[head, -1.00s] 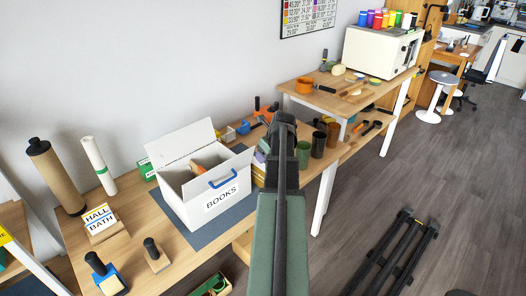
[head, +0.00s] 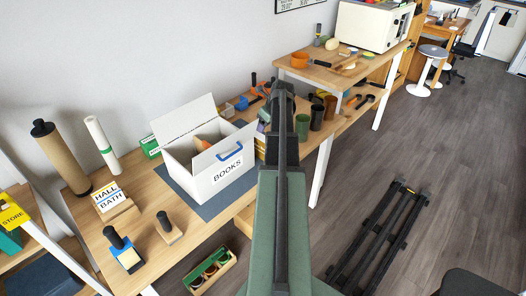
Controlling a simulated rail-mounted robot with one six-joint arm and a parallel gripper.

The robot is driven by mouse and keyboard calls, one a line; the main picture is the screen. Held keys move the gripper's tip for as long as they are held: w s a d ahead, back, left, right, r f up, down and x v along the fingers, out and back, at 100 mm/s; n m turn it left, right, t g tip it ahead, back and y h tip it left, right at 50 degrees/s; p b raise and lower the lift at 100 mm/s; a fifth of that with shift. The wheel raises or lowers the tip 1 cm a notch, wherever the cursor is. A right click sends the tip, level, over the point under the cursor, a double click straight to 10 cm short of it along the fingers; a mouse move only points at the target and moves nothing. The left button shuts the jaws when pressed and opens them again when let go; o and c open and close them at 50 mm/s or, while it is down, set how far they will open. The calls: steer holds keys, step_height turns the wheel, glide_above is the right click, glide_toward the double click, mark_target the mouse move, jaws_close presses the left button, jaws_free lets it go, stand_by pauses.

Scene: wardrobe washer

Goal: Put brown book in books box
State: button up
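The white books box (head: 212,180), labelled BOOKS with a blue handle, stands on a dark mat on the wooden table with its lid raised. An orange-brown item (head: 203,143) shows inside it; I cannot tell whether it is a book. No brown book can be clearly made out. My arm reaches up the middle of the view, right of the box. My gripper (head: 283,92) is at its far end, beyond the box; its fingers are too small and dark to read. Small purple and green items partly show beside the arm.
A brown roll (head: 60,158), a white roll (head: 101,144), a HALL/BATH block (head: 113,202) and two black-handled tools stand left of the box. Dark and green cups (head: 317,115) stand right of my arm. A wooden crate (head: 213,272) is below the table's front edge.

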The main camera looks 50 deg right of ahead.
mark_target(260, 136)
steer(key=b+x, duration=0.1)
steer(key=x, duration=0.1)
steer(key=b+x, duration=0.2)
steer(key=shift+a+f, duration=0.2)
steer(key=shift+f, duration=0.05)
steer(key=shift+w+d, duration=0.1)
steer(key=shift+w, duration=0.05)
steer(key=b+x, duration=0.4)
steer(key=x, duration=0.1)
steer(key=shift+b, duration=0.35)
steer(key=shift+f, duration=0.3)
steer(key=c, duration=1.2)
steer(key=shift+r, duration=0.1)
step_height(260, 136, up, 21)
steer(key=p, duration=2)
